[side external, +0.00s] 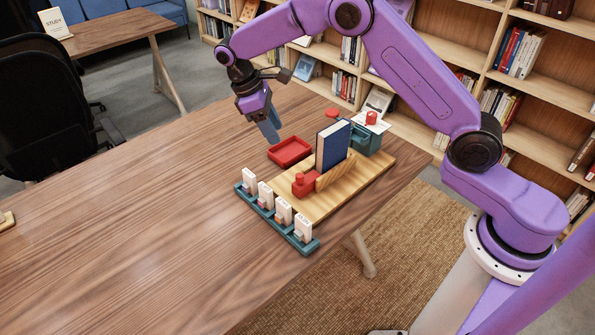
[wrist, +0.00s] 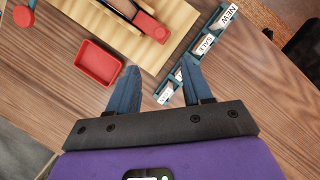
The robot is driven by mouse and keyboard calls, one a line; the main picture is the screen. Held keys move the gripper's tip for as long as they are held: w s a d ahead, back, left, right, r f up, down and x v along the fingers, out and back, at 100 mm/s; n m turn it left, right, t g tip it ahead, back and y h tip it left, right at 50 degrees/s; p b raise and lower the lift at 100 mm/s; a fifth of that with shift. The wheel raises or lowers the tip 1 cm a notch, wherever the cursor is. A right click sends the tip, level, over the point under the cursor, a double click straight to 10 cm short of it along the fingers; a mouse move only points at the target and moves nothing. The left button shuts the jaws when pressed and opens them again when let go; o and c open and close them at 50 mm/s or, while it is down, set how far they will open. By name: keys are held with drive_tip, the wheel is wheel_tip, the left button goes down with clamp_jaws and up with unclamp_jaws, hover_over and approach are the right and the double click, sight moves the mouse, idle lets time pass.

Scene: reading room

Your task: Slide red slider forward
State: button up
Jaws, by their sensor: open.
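The red slider (side external: 304,184) sits on the light wooden board (side external: 375,175), at the near end of a wooden holder with a dark blue book (side external: 333,146) standing upright in it. In the wrist view the red slider (wrist: 150,26) shows at the top, beyond my fingers. My gripper (side external: 272,131) hangs above the table, left of the board and behind the red tray, apart from the slider.
A small red tray (side external: 290,151) lies beside the board. A teal rack (side external: 277,219) with several white labelled cards stands along the board's near end. A teal box (side external: 366,138) with a red knob is at the far end.

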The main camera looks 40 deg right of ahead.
sight(300, 175)
drive_tip(key=x, duration=1.5)
drive_tip(key=shift+d+f, duration=0.1)
drive_tip(key=shift+f, duration=0.15)
